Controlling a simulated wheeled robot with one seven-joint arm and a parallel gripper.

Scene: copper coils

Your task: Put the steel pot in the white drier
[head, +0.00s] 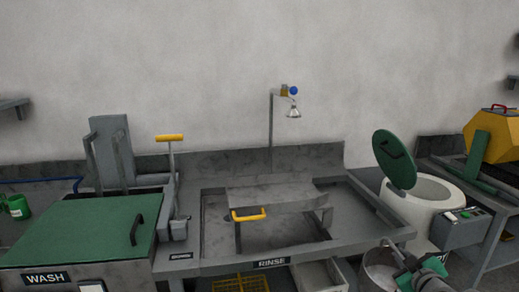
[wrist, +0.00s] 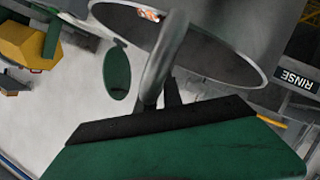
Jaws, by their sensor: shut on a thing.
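The steel pot (head: 374,276) is at the bottom right of the head view, in front of the rinse bench's right end and partly cut off. My gripper (head: 408,270) is on its right side. In the wrist view my gripper (wrist: 165,115) is shut on the handle of the pot (wrist: 205,72), whose wide rim fills the top. The white drier (head: 407,207) stands behind and to the right of the pot. Its round green lid (head: 394,158) is raised and its top opening shows. The lid also shows in the wrist view (wrist: 117,72).
The rinse bench (head: 385,232) with its sink and yellow-handled cover (head: 270,193) is in the middle. A grey control box (head: 462,229) is on the drier's right front. A bench with a yellow tumbler (head: 485,138) stands at right. A green-lidded wash tank (head: 85,230) is at left.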

